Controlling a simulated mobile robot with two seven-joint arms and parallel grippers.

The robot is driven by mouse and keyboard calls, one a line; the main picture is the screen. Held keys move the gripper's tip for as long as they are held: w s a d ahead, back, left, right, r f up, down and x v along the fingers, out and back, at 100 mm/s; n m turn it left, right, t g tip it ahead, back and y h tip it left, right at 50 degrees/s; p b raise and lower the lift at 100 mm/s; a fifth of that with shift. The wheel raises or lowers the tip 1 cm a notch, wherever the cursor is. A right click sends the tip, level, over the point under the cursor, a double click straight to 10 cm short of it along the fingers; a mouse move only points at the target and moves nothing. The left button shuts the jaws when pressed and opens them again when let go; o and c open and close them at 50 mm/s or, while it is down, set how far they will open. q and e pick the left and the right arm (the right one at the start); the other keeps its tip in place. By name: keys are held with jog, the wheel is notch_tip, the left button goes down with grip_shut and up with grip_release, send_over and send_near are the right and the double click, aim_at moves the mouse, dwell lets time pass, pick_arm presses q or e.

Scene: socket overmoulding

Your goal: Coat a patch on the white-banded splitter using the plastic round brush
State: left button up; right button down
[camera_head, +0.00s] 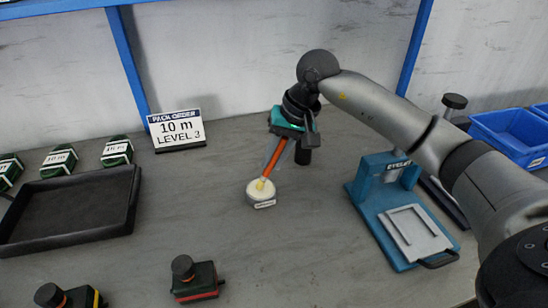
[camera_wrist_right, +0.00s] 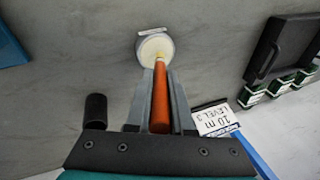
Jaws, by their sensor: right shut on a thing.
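My right gripper (camera_head: 288,136) is shut on the plastic round brush (camera_head: 273,161), which has an orange handle and a yellow lower part. The brush points down and its tip meets the top of a small round white pot (camera_head: 265,200) with a label; whether it touches the contents I cannot tell. In the right wrist view the orange handle (camera_wrist_right: 160,104) lies between the fingers and its end overlaps the pot's cream-coloured top (camera_wrist_right: 152,46). No splitter with a clear white band can be made out. A dark part with a red band (camera_head: 194,281) and one with a yellow band (camera_head: 68,297) stand at the front. My left gripper is not in view.
A black tray (camera_head: 68,232) and several green blocks with white labels (camera_head: 117,151) are at left. A sign (camera_head: 177,130) stands at the back. A blue press (camera_head: 375,211) and blue bins (camera_head: 510,137) are at right. The table around the pot is clear.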

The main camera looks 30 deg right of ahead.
jog(key=shift+f, duration=0.15)
dwell(0.3)
pick_arm(q)
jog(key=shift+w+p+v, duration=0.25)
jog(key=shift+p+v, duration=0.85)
jog(key=shift+p, duration=0.05)
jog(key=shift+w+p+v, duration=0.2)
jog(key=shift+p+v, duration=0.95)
pick_arm(e)
jog(key=shift+r, duration=3.6)
